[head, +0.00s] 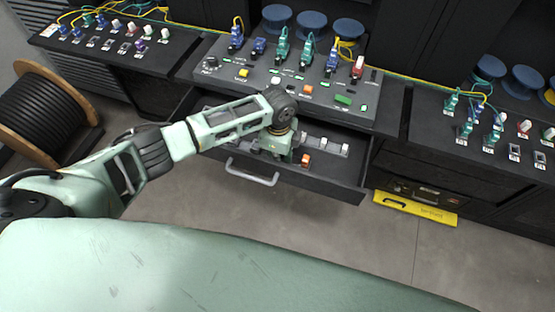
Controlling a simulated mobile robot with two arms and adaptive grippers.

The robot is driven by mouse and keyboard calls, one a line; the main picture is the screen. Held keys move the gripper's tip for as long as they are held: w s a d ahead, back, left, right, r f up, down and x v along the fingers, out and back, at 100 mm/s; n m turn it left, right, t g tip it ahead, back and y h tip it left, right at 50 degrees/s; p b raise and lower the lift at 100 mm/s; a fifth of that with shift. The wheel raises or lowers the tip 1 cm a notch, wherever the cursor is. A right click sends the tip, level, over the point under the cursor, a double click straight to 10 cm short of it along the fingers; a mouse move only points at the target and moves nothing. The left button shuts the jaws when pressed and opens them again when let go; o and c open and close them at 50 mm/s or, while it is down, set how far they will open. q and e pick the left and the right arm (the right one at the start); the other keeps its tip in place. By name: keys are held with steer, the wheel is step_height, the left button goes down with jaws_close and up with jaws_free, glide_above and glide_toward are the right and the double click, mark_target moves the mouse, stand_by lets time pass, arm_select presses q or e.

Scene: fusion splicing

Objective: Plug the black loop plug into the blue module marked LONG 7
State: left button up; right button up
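My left gripper (277,147) points down into the open drawer (335,181) below the central panel. Its fingers are hidden or too small to tell whether they are open or shut. Blue modules stand on the dark central panel: one at the left end (236,40), one beside it (258,47) and one farther right (332,62). Their markings are too small to read, so I cannot tell which one is LONG 7. I cannot make out the black loop plug. My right gripper is not in view.
The drawer holds an orange block (306,160) and small pale parts. Side panels with plugs stand left (115,62) and right (478,155). Yellow fibres run along the panels. A cable drum (45,110) stands at left, a yellow tray (415,208) at right.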

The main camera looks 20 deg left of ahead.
arm_select(q)
steer(key=o, duration=1.1)
step_height(320, 180, up, 12)
